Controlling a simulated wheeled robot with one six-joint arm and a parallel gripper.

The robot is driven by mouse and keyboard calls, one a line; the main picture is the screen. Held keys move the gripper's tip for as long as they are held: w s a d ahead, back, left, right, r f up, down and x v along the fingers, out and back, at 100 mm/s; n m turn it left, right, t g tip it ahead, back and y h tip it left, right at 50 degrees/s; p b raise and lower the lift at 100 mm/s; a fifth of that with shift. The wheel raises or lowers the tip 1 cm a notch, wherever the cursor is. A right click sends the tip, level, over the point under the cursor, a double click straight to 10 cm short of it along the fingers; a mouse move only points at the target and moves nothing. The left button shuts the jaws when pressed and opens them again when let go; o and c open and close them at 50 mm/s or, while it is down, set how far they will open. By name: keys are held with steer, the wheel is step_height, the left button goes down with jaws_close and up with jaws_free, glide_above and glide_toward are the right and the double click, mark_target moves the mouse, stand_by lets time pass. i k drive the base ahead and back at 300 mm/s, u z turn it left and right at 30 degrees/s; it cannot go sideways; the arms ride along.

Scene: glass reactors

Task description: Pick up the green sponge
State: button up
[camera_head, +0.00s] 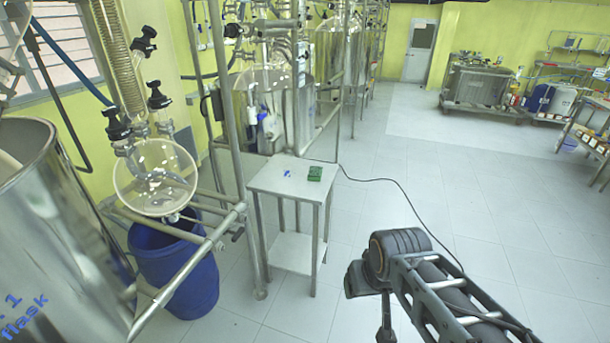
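The green sponge (315,173) is a small green block lying on the top of a small metal table (265,182), near its right side. A small blue item (287,173) lies to its left on the same tabletop, apart from it. My arm reaches in from the lower right, with its dark joint in front of and to the right of the table, well apart from the sponge. My gripper's fingers cannot be made out in this view.
A metal pipe frame (222,115) stands close to the table's left side. A round glass flask (156,177) hangs above a blue barrel (180,275) at the left. A black cable (405,190) crosses the floor. The tiled floor (460,190) at the right is clear.

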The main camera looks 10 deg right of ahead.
mark_target(315, 173)
steer(key=z, duration=0.35)
steer(key=i, duration=1.65)
steer(key=u, duration=0.7)
steer(key=i, duration=0.45)
steer(key=u, duration=0.3)
